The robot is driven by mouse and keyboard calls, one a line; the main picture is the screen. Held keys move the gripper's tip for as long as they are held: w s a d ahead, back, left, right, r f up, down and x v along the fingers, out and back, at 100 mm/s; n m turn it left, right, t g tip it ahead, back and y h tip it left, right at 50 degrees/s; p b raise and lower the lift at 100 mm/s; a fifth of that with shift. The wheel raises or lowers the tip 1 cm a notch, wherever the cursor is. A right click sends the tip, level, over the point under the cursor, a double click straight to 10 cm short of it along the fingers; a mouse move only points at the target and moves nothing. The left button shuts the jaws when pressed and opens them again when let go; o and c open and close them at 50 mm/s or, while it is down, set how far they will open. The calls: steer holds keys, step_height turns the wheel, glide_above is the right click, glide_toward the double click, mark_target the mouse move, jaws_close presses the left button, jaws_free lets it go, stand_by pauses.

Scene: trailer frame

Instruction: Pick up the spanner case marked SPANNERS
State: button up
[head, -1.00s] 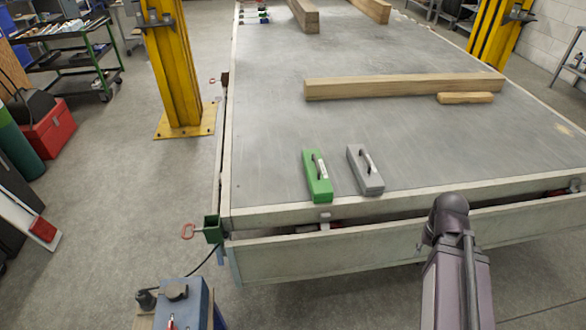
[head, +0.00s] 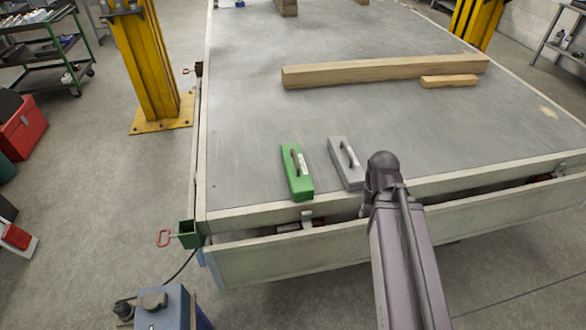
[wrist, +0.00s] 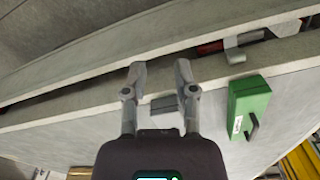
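A green case (head: 296,172) with a dark handle and a white label lies on the trailer bed near its front edge. A grey case (head: 346,163) with a dark handle lies just right of it. The lettering is too small to read on either. In the wrist view, my gripper (wrist: 160,72) is open with nothing held between its fingertips. The grey case (wrist: 166,104) shows partly between the fingers, much of it hidden by my gripper. The green case (wrist: 249,97) is to the right of the fingers. My gripper itself does not show in the head view.
A long timber (head: 385,71) and a short wood block (head: 449,81) lie farther back on the bed. The trailer's raised front rail (head: 260,216) runs along the near edge. A yellow post (head: 150,65) stands left of the trailer. The bed around the cases is clear.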

stand_by(0.3)
steer(key=w+a+n+t+h+b, duration=0.1)
steer(key=w+a+h+b, duration=0.1)
steer(key=w+a, duration=0.3)
steer(key=w+a+n+t+h+b, duration=0.2)
steer(key=w+a, duration=0.4)
steer(key=a, duration=0.3)
steer(key=w+a+n+t+h+b, duration=0.1)
steer(key=w+a+t+h+b, duration=0.1)
steer(key=w+a, duration=0.3)
steer(key=shift+w+a+f+h, duration=0.15)
steer(key=shift+a+h, duration=0.25)
steer(key=shift+a, duration=0.4)
steer(key=shift+w+a+f+h, duration=0.1)
steer(key=shift+a+h, duration=0.3)
steer(key=shift+a, duration=0.4)
steer(key=w+a+r+n+t+h+b, duration=0.1)
steer(key=a+r+t, duration=0.1)
steer(key=a, duration=0.7)
steer(key=shift+w+a+n+t, duration=0.25)
steer(key=shift+n+t, duration=0.15)
steer(key=shift+t, duration=0.1)
steer(key=shift+b, duration=0.3)
steer(key=b+x, duration=0.4)
steer(key=x, duration=0.4)
steer(key=shift+w+d, duration=0.15)
steer(key=shift+d, duration=0.05)
